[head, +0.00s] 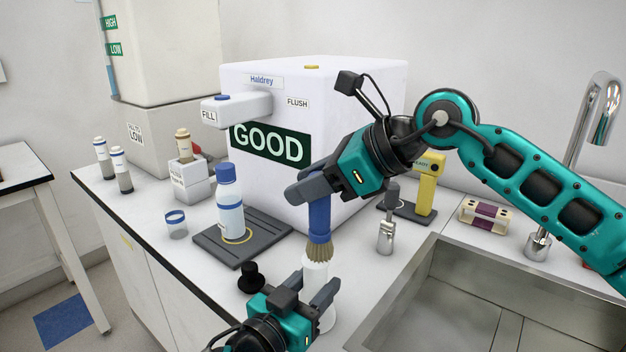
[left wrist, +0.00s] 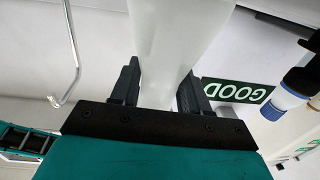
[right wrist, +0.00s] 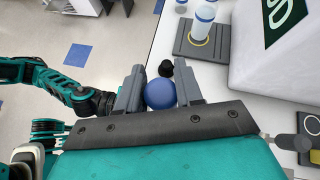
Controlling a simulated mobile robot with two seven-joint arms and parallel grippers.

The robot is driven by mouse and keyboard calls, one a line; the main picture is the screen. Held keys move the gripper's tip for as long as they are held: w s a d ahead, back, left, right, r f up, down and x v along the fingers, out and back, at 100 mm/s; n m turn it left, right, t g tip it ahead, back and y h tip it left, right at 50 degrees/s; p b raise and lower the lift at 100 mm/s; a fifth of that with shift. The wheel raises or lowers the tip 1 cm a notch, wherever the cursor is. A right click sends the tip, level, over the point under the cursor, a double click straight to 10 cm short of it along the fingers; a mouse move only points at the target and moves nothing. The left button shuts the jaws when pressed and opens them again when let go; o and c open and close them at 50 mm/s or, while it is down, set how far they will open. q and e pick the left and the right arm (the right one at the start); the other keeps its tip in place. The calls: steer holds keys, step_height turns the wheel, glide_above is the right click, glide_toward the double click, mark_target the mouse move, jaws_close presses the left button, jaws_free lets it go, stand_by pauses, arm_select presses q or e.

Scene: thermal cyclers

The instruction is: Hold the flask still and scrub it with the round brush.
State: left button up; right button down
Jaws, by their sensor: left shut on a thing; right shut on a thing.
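The round brush (head: 320,222) has a blue handle and tan bristles. My right gripper (head: 312,188) is shut on its handle and holds it upright, bristles down. The blue handle end (right wrist: 160,93) shows between the fingers in the right wrist view. The flask (head: 315,272) is whitish and stands upright under the brush. The bristles are at its mouth; whether they reach inside I cannot tell. My left gripper (head: 302,296) is shut on the flask from the front left. The flask also fills the middle of the left wrist view (left wrist: 172,45), between the fingers.
A white box marked GOOD (head: 350,100) stands behind. A blue-capped bottle (head: 230,205) stands on a dark pad (head: 215,248) to the left. A black stopper (head: 251,280) lies near the flask. The sink (head: 480,290) is at the right.

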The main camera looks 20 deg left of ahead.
arm_select(q)
steer(key=shift+f, duration=0.25)
arm_select(e)
steer(key=shift+w+d, duration=0.25)
steer(key=shift+w, duration=0.5)
steer(key=shift+s+a, duration=0.95)
steer(key=shift+s, duration=1.7)
step_height(320, 180, up, 8)
steer(key=shift+w, duration=0.1)
arm_select(q)
steer(key=o, duration=1.1)
steer(key=shift+r, duration=0.15)
steer(key=v, duration=1.2)
